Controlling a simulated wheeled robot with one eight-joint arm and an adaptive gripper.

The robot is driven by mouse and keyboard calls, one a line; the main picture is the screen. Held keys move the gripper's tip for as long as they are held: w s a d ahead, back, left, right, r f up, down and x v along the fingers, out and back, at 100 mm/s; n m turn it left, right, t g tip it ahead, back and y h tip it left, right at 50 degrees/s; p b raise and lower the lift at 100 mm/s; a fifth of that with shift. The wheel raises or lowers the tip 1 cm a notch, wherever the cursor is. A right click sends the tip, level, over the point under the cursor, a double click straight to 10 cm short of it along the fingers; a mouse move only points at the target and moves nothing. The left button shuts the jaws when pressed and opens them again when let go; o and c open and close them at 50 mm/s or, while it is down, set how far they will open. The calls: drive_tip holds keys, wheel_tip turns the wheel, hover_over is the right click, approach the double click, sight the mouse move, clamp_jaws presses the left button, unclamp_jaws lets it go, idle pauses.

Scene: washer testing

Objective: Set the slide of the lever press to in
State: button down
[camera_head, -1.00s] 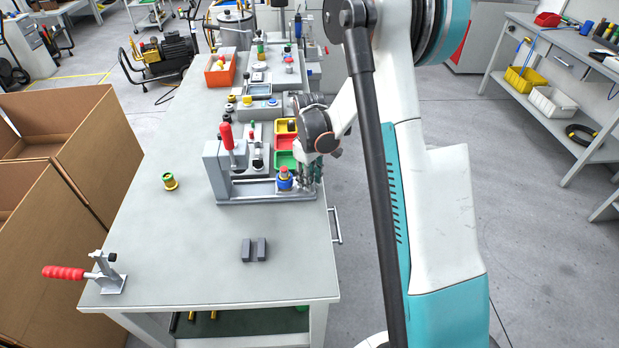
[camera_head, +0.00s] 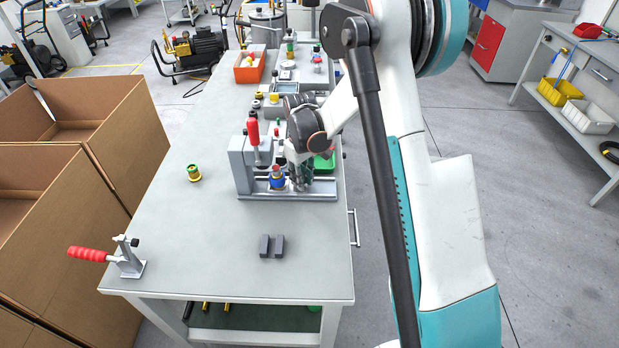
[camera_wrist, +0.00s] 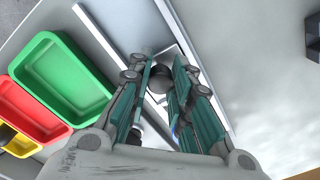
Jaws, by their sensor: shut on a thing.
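The lever press (camera_head: 242,165) is a grey fixture with a red-handled lever (camera_head: 253,130) on its left upright and a long rail base on the table. A blue part with a red top (camera_head: 277,180) sits on its slide, between the upright and my gripper (camera_head: 298,182). In the wrist view, my gripper (camera_wrist: 160,85) has its fingers closed around a round dark knob (camera_wrist: 160,77) above the metal rail. I take this knob to be the slide's handle. The fingers and arm hide most of the slide.
Green (camera_wrist: 65,75), red (camera_wrist: 28,108) and yellow bins stand close behind the press. A dark grey block (camera_head: 272,246) lies in front of it. A green-and-gold part (camera_head: 193,173) and a red-handled clamp (camera_head: 128,260) stand to the left. The front table top is mostly clear.

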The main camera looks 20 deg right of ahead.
drive_tip(key=c, duration=1.7)
unclamp_jaws()
wheel_tip(320, 180, up, 12)
